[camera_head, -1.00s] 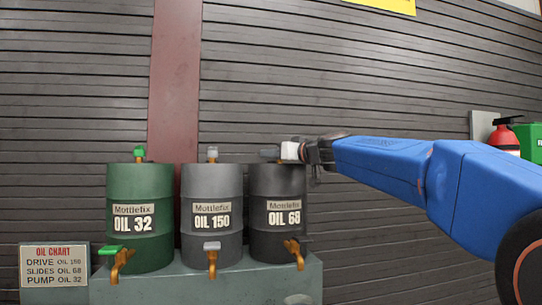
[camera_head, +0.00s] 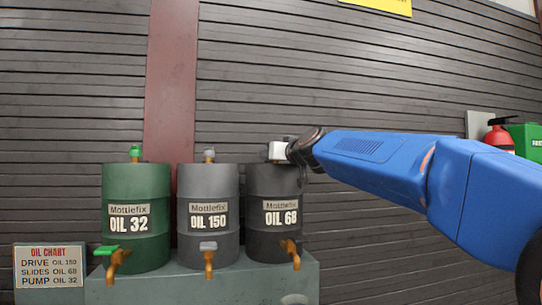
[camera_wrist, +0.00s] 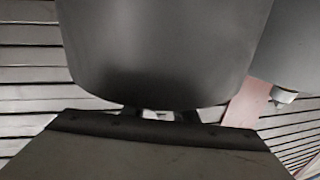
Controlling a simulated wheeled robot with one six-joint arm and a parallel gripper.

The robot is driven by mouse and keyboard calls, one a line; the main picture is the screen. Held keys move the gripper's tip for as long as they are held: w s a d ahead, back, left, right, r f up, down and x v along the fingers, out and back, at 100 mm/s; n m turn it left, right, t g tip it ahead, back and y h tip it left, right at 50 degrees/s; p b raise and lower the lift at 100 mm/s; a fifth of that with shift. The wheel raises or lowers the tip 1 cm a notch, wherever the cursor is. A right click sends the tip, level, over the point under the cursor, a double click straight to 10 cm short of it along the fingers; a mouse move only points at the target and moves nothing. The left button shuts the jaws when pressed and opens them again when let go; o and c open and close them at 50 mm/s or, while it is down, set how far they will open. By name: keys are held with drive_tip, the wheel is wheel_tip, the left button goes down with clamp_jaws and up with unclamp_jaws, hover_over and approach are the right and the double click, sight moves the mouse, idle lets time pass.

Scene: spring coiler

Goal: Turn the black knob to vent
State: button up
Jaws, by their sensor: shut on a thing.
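The dark drum labelled OIL 68 (camera_head: 276,187) stands at the right of three drums. My gripper (camera_head: 277,151) is at the top of this drum, reaching in from the right, and is shut on the black knob there. The knob is mostly hidden behind the pale fingers in the head view. In the wrist view the drum (camera_wrist: 165,50) fills the upper middle and appears upside down.
The grey OIL 150 drum (camera_head: 208,185) with a grey top knob (camera_head: 209,154) and the green OIL 32 drum (camera_head: 136,190) stand to the left. Brass taps (camera_head: 292,253) face forward. An oil chart sign (camera_head: 49,266) is at lower left, a red extinguisher (camera_head: 499,137) at right.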

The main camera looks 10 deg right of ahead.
idle(0.6)
drive_tip(key=o, duration=1.1)
drive_tip(key=shift+c, duration=0.2)
drive_tip(key=v, duration=1.7)
drive_tip(key=shift+s, duration=0.25)
drive_tip(key=shift+a, duration=0.15)
